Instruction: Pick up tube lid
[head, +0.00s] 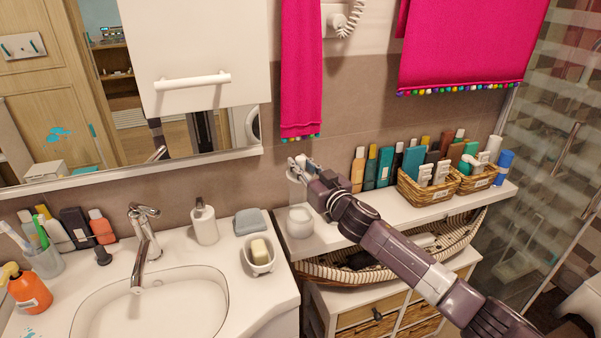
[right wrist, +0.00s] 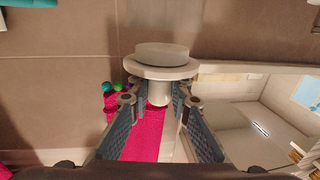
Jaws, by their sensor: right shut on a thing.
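The tube lid (right wrist: 162,60) is a pale round piece with a stepped disc and a short stem. In the right wrist view my right gripper (right wrist: 160,103) is shut on the stem, with the disc beyond the fingertips. In the head view my right gripper (head: 301,163) is raised over the left end of the white shelf, with the pale lid (head: 294,174) at its fingertips. My left gripper is not in view.
Several bottles (head: 372,167) and wicker baskets (head: 431,189) stand on the shelf at right. A pink towel (head: 301,70) hangs behind the gripper. A soap dish (head: 259,257), dispenser (head: 204,224) and sink (head: 150,305) are at left. Between the white container and bottles, my arm covers part of the shelf.

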